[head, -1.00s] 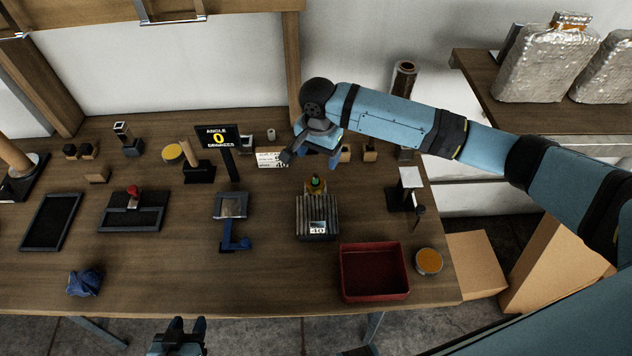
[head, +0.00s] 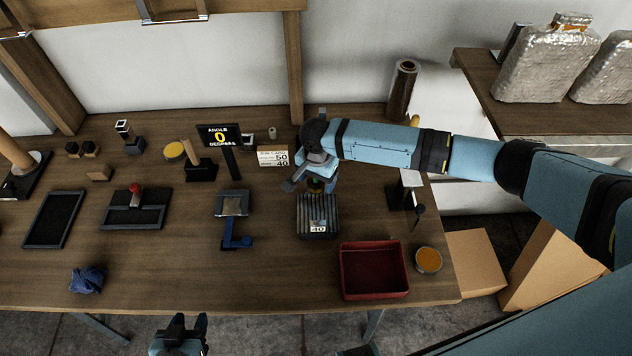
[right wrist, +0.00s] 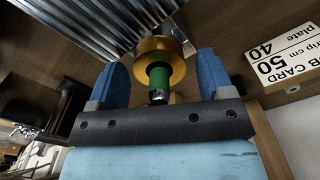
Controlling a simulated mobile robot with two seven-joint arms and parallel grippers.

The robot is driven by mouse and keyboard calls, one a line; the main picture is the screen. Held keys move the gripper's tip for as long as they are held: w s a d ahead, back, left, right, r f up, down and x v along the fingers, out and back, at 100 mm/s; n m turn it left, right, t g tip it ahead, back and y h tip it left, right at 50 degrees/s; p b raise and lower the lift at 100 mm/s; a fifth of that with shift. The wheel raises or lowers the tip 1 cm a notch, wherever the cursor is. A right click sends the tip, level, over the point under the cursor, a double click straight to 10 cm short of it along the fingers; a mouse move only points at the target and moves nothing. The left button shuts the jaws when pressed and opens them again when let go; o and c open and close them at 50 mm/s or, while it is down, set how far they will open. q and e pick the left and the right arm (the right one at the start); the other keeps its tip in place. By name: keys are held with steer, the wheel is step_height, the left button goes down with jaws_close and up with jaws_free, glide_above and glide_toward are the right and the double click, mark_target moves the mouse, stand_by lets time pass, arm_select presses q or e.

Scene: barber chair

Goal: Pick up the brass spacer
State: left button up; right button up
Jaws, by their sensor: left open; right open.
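The brass spacer (right wrist: 145,60) is a gold ring in the right wrist view. It sits around a green post with a silver end, beside a ridged grey block (right wrist: 85,28). My right gripper (right wrist: 162,62) is open, with its blue fingers on either side of the spacer and visible gaps to it. In the head view my right gripper (head: 312,187) is just behind the ridged block (head: 317,215) marked 40 and largely hides the spacer. My left gripper (head: 182,328) is open and empty at the bottom, in front of the table edge.
A red tray (head: 374,287) and an orange-topped round tin (head: 428,260) are front right. A black stand (head: 403,195) is to the right. An angle display (head: 219,137) and blue-footed fixture (head: 233,207) stand left.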

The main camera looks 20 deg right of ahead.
steer(key=c, duration=1)
step_height(320, 180, up, 20)
steer(key=shift+r+b, duration=0.1)
steer(key=shift+b, duration=0.25)
